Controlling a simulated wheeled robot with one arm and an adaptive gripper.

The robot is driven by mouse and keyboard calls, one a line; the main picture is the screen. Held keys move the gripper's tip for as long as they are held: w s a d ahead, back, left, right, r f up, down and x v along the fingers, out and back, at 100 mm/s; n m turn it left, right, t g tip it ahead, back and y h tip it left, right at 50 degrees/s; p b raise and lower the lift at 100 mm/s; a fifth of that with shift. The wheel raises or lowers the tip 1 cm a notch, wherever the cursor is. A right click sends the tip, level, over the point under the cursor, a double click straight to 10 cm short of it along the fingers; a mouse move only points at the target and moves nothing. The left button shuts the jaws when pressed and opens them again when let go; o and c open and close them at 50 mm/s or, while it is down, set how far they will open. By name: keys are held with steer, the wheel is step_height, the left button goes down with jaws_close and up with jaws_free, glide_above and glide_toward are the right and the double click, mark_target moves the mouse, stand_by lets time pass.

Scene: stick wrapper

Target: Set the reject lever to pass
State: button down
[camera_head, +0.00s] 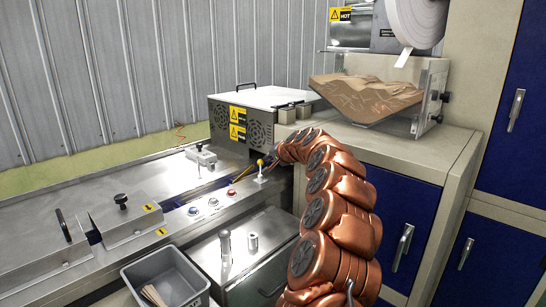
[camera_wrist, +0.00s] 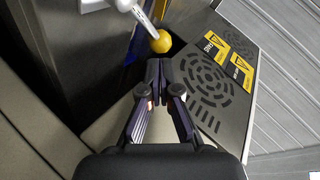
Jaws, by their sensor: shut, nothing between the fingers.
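The reject lever has a yellow ball knob (camera_head: 260,162) on a short pale stem, standing on the metal machine deck just beyond the red and blue buttons. In the wrist view the yellow knob (camera_wrist: 161,41) and its white stem show just past my fingertips. My gripper (camera_wrist: 158,66) is shut and empty, its dark fingertips together a little short of the knob in the picture. I cannot tell whether they touch it. In the head view my copper arm reaches in from the right, and the fingers are too small to make out clearly.
A grey vented box with warning labels (camera_head: 240,125) stands right behind the lever. Red and blue buttons (camera_head: 213,202) sit nearby on the deck (camera_head: 150,180). A grey bin with sticks (camera_head: 165,278) is at the front. A hopper of sticks (camera_head: 375,95) stands on the right cabinet.

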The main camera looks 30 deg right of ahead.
steer(key=shift+w+f, duration=0.3)
steer(key=shift+w, duration=0.35)
steer(key=shift+w+a+f, duration=0.1)
steer(key=shift+w+a, duration=0.05)
steer(key=shift+a, duration=0.05)
steer(key=shift+d+n+y+b, duration=0.1)
steer(key=shift+n+y+b, duration=0.2)
steer(key=shift+b, duration=0.05)
